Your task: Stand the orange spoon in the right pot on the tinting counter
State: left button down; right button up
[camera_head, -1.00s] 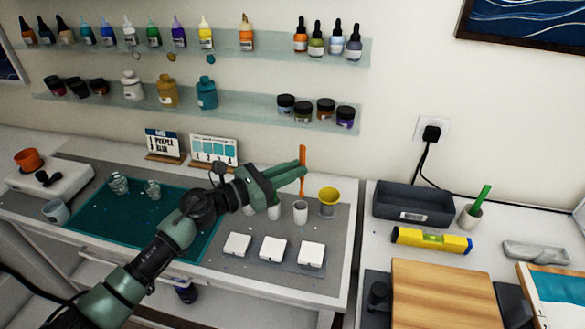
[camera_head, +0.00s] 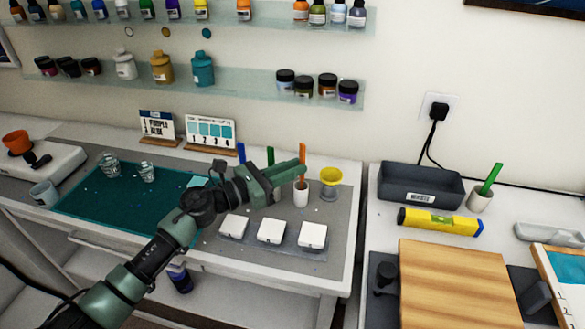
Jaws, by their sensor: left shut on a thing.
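The orange spoon (camera_head: 302,153) stands upright, with its lower end at the mouth of the right pot (camera_head: 301,198), a small white cup on the tinting counter (camera_head: 340,207). How deep it reaches inside is hidden. My left gripper (camera_head: 299,173) is shut on the spoon just above the pot. The other pots are mostly hidden behind my gripper and wrist. My right gripper is not in view.
A yellow cup on a stand (camera_head: 330,180) is close right of the right pot. White square blocks (camera_head: 271,231) lie in front. A blue stick (camera_head: 241,152) rises behind my gripper. A grey tray (camera_head: 420,187) and a spirit level (camera_head: 440,221) lie on the right-hand table.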

pick_arm(q)
jog(key=c, duration=1.3)
grip_release()
jog(key=shift+c, duration=0.2)
jog(key=b+v, duration=0.2)
jog(key=v, duration=0.5)
jog(key=shift+s+a, duration=0.25)
jog(key=shift+a, duration=0.1)
